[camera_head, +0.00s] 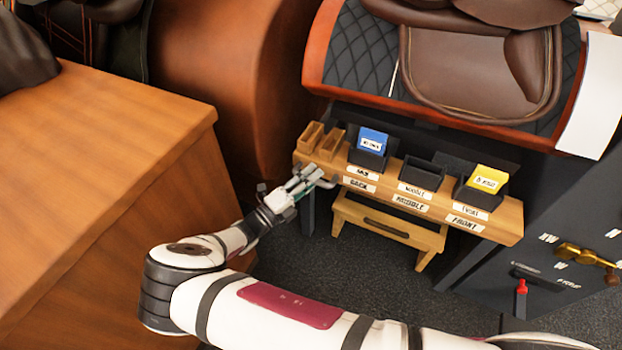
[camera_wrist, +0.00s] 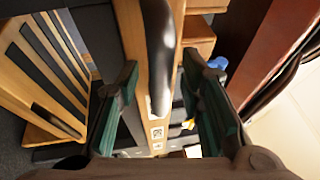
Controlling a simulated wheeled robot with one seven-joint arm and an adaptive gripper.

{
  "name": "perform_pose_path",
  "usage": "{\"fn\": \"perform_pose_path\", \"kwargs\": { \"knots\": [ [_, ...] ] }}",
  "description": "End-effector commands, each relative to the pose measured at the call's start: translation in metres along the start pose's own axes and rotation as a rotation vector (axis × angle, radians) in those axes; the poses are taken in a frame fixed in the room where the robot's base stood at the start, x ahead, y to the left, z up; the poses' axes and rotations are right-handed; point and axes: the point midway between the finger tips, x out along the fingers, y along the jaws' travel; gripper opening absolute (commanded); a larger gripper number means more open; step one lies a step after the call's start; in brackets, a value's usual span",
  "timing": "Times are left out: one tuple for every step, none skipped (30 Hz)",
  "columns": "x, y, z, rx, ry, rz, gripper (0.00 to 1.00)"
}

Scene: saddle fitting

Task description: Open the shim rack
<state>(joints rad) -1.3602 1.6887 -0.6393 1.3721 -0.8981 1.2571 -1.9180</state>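The shim rack (camera_head: 335,172) is a wooden ledge with labels on its front face, below the saddle. It bears black bins, one with a blue card (camera_head: 373,138), one empty in the middle and one with a yellow card (camera_head: 488,178). My gripper (camera_head: 312,180) is at the rack's left end, by a small grey handle (camera_head: 328,183). In the wrist view the green-padded fingers (camera_wrist: 160,95) are apart. A dark rounded bar (camera_wrist: 160,45), seemingly that handle, runs between them along the wooden front. I cannot tell whether either finger touches it.
Two small open wooden boxes (camera_head: 322,140) sit on the rack's left end. A wooden step stool (camera_head: 388,228) stands underneath. A wooden cabinet (camera_head: 110,170) stands close on the left. A dark panel with a brass lever (camera_head: 585,258) is at right.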

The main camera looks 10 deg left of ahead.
Motion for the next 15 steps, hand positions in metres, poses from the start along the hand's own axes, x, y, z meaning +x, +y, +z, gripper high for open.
{"fn": "perform_pose_path", "kwargs": {
  "knots": [
    [-0.0001, -0.0001, 0.0000, 0.000, 0.000, 0.000, 0.35],
    [-0.0001, -0.0001, 0.0000, 0.000, 0.000, 0.000, 0.30],
    [-0.0001, -0.0001, 0.0000, 0.000, 0.000, 0.000, 0.21],
    [-0.0001, -0.0001, 0.0000, 0.000, 0.000, 0.000, 0.14],
    [-0.0002, 0.0000, 0.0000, 0.000, 0.000, 0.000, 0.08],
    [-0.0002, 0.0000, 0.0000, 0.000, 0.000, 0.000, 0.00],
    [-0.0002, 0.0000, 0.0000, 0.000, 0.000, 0.000, 0.00],
    [-0.0002, 0.0000, 0.0000, 0.000, 0.000, 0.000, 0.00],
    [-0.0002, 0.0000, 0.0000, 0.000, 0.000, 0.000, 0.00],
    [-0.0003, 0.0001, 0.0000, 0.000, 0.000, 0.000, 0.00],
    [-0.0003, 0.0001, 0.0000, 0.000, 0.000, 0.000, 0.00],
    [-0.0004, 0.0001, 0.0000, 0.000, 0.000, 0.000, 0.00],
    [-0.0009, 0.0001, -0.0002, 0.000, 0.000, 0.001, 0.00],
    [-0.0019, -0.0001, -0.0005, 0.001, 0.000, 0.001, 0.00],
    [-0.0043, -0.0006, -0.0013, 0.001, 0.000, 0.001, 0.00]
  ]
}}
